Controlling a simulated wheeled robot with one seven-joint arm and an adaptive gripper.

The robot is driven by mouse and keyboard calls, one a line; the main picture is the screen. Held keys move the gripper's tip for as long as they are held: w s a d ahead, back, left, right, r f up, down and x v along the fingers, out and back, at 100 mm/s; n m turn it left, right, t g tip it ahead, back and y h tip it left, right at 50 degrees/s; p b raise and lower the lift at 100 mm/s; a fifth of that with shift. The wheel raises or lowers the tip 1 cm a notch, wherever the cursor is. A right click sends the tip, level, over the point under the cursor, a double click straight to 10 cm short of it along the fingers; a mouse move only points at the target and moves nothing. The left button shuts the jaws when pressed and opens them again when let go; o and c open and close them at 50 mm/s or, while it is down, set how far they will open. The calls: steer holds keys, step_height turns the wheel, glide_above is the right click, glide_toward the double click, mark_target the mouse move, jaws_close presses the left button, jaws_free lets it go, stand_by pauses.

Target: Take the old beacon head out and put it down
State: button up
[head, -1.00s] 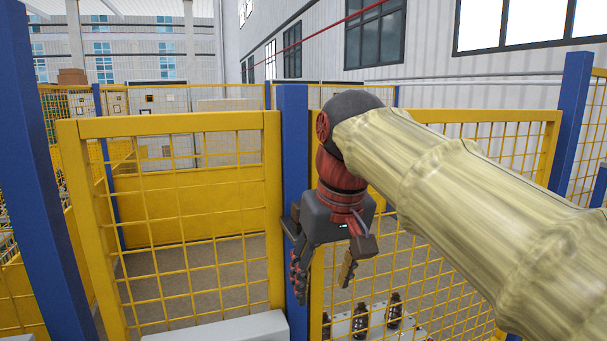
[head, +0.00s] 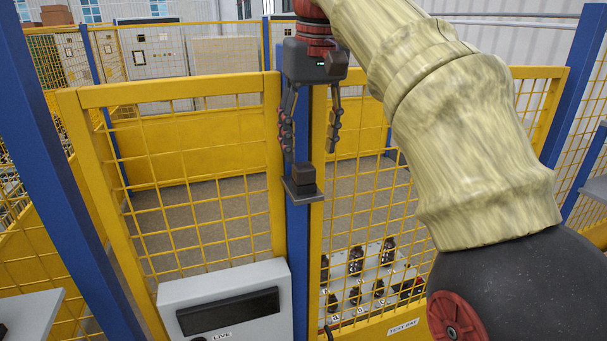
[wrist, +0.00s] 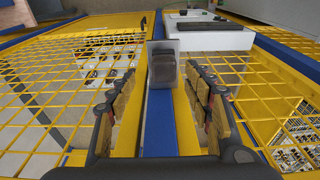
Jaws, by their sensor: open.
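A dark blocky head (head: 304,174), seemingly the old beacon head, sits on a small grey plate (head: 300,194) fixed to the blue post (head: 297,245). In the wrist view the dark head (wrist: 163,68) stands in front of the pale plate, ahead of and between my fingers. My gripper (head: 311,148) is open and empty, pointing down just above the head, with one finger to each side. The fingers (wrist: 160,82) also show spread in the wrist view. I see no contact with the head.
Yellow mesh panels (head: 190,215) flank the post on both sides. A light grey box with a dark window (head: 228,312) stands in front at lower left. A pale board with several dark fittings (head: 345,270) lies behind the right mesh.

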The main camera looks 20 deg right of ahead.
mark_target(304, 166)
steer(key=shift+f, duration=0.9)
steer(key=f, duration=0.1)
steer(key=w+f, duration=0.1)
steer(key=f, duration=0.2)
steer(key=shift+w+a, duration=0.15)
steer(key=shift+a, duration=0.2)
steer(key=shift+f, duration=0.5)
steer(key=shift+w, duration=0.1)
steer(key=shift+c, duration=0.2)
steer(key=c, duration=1.1)
steer(key=shift+c, duration=0.5)
steer(key=shift+r, duration=0.2)
